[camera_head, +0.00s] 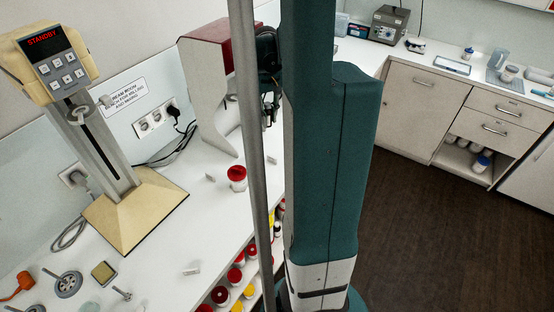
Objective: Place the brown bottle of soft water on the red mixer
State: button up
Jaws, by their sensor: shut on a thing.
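The red mixer (212,32) stands on the left counter against the wall. It has a red top and a pale body, and its right side is partly hidden by my arm and a grey pole. My gripper (270,114) shows only in part, in front of the mixer's right side and above the counter, between the pole and my teal arm. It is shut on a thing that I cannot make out. I cannot pick out the brown bottle of soft water; my arm and the pole block much of that area.
A red-lidded white jar (237,178) stands on the counter below the mixer. A tall machine with a STANDBY display (47,43) stands at the left. Several coloured lids show under the counter edge. The right counter (440,75) holds several small items, and the dark floor (415,215) is clear.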

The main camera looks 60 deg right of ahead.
jog(key=s+d+f+b, duration=0.1)
jog(key=s+d+f, duration=0.1)
jog(key=d, duration=0.4)
jog(key=w+d+f+n, duration=0.1)
jog(key=w+f+n, duration=0.3)
jog(key=w+f, duration=0.2)
jog(key=shift+f, duration=0.6)
jog(key=shift+d, duration=0.1)
jog(key=shift+f, duration=2.95)
jog(key=shift+s+f, duration=0.1)
jog(key=shift+f, duration=1.95)
jog(key=shift+f+b, duration=0.2)
jog(key=shift+b, duration=0.1)
